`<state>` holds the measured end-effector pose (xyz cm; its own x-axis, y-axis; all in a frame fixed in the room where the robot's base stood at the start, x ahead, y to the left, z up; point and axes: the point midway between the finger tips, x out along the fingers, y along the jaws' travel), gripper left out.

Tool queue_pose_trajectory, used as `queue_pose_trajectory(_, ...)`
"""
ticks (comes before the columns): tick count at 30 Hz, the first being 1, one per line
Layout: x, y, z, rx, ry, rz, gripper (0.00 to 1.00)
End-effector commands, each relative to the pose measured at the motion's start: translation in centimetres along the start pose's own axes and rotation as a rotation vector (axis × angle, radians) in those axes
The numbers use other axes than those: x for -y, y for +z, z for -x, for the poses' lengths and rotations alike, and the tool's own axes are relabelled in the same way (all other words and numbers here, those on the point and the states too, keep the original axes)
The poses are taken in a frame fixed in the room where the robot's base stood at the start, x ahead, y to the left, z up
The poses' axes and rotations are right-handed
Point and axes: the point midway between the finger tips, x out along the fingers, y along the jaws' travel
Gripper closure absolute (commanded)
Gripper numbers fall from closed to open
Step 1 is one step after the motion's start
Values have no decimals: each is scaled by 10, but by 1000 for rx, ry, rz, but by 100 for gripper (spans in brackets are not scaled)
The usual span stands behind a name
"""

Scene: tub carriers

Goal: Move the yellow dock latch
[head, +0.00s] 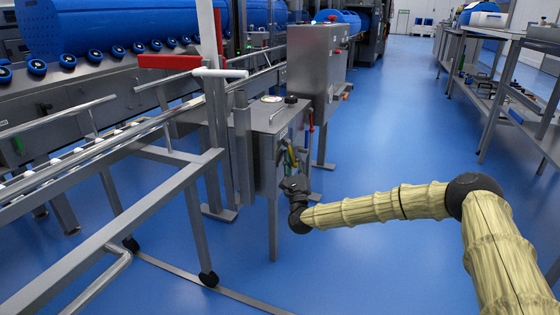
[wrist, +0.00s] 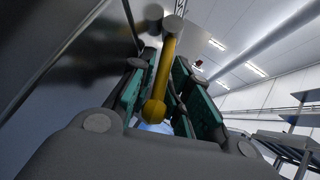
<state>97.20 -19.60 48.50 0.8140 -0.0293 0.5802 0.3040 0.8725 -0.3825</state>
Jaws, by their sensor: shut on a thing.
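The yellow dock latch (wrist: 162,78) is a lever with a rounded end. In the wrist view it runs between the green pads of my gripper (wrist: 168,92), its rounded end toward the camera and its far end at a round grey pivot. My gripper is shut on the latch. In the head view my gripper (head: 292,168) is at the side of the grey metal cabinet, below its top. Only a small yellow part of the latch shows there, and the fingers partly hide it.
The grey cabinet (head: 262,117) stands at the end of the rail frame (head: 150,180). A red handle (head: 168,62) and a white handle (head: 220,73) are at the upper left. Blue floor is open to the right, before the metal table (head: 490,95).

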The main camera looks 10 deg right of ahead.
Motion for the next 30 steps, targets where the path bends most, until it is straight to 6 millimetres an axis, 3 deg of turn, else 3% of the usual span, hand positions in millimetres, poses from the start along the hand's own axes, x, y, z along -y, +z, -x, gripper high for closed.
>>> queue_pose_trajectory(14, 3, -5, 6, -4, -7, -4, 100)
queue_pose_trajectory(15, 3, -5, 6, -4, -7, -4, 74)
queue_pose_trajectory(16, 3, -5, 6, -4, -7, -4, 68)
queue_pose_trajectory(30, 5, -2, 1, 0, -12, -4, 67)
